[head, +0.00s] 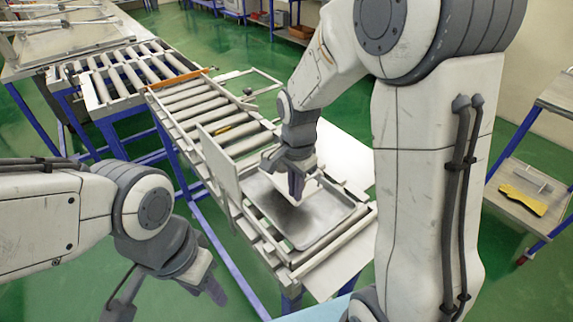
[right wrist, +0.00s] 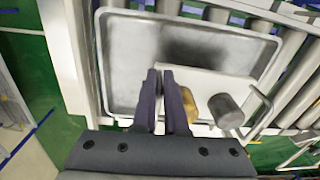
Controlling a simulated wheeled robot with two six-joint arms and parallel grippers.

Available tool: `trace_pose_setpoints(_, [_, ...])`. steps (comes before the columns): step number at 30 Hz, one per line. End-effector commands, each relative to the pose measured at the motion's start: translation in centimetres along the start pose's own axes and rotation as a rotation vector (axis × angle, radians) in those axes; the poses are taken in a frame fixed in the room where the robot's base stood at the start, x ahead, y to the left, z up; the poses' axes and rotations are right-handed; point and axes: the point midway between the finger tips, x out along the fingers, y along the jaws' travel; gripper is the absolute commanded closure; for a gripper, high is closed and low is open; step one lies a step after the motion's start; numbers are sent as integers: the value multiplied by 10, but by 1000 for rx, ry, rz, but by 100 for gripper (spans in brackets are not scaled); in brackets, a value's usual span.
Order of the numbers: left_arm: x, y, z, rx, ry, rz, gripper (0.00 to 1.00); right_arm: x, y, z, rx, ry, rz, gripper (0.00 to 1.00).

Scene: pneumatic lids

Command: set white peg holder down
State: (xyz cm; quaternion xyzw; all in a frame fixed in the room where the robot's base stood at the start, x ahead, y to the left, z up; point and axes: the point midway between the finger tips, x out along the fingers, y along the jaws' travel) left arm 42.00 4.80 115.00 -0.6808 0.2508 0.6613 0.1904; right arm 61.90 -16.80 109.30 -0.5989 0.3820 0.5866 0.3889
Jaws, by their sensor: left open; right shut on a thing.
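My right gripper (head: 297,188) is over the metal tray (head: 335,232) on the roller conveyor. In the right wrist view its fingers (right wrist: 165,90) are shut on the white peg holder (right wrist: 215,85), a flat pale plate. A grey cylinder (right wrist: 226,110) and a brass-coloured piece (right wrist: 189,103) show beside the fingers at the holder. A dark shadow lies on the tray floor; I cannot tell how high the holder is above it. In the head view the holder is mostly hidden by the gripper. My left gripper (head: 172,296) is open and empty at the lower left, away from the conveyor.
A pale upright panel (head: 218,163) stands at the conveyor's left side near the tray. Rollers (head: 235,135) run on behind it to a second conveyor (head: 125,75). At the right, a shelf holds a yellow item (head: 522,200). Green floor surrounds the conveyor.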

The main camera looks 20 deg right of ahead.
Motion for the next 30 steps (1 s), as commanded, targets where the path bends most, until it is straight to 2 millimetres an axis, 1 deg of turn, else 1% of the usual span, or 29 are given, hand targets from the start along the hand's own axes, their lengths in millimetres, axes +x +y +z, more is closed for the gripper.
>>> trace_pose_setpoints(3, [-4,0,0,0,0,0,55,5,11,2,0,3,-6,100])
trace_pose_setpoints(8, [-5,0,0,0,0,0,55,11,17,3,0,3,-7,100])
trace_pose_setpoints(15, [-11,1,-1,-1,0,0,55,40,18,4,1,2,-3,100])
trace_pose_setpoints(18, [-12,1,-1,-1,0,0,55,48,17,3,1,3,-6,100])
trace_pose_setpoints(25, [-11,1,-1,-1,0,0,55,50,18,4,1,2,-6,100])
trace_pose_setpoints(26, [-11,1,-1,-1,0,0,55,52,20,4,2,0,1,82])
trace_pose_setpoints(27, [-10,1,-1,-1,0,0,55,52,20,4,1,-1,1,67])
trace_pose_setpoints(28, [-10,1,-1,-1,0,0,55,52,20,4,1,-1,1,60])
trace_pose_setpoints(30, [-10,1,-1,-1,0,0,55,52,20,4,1,0,0,60])
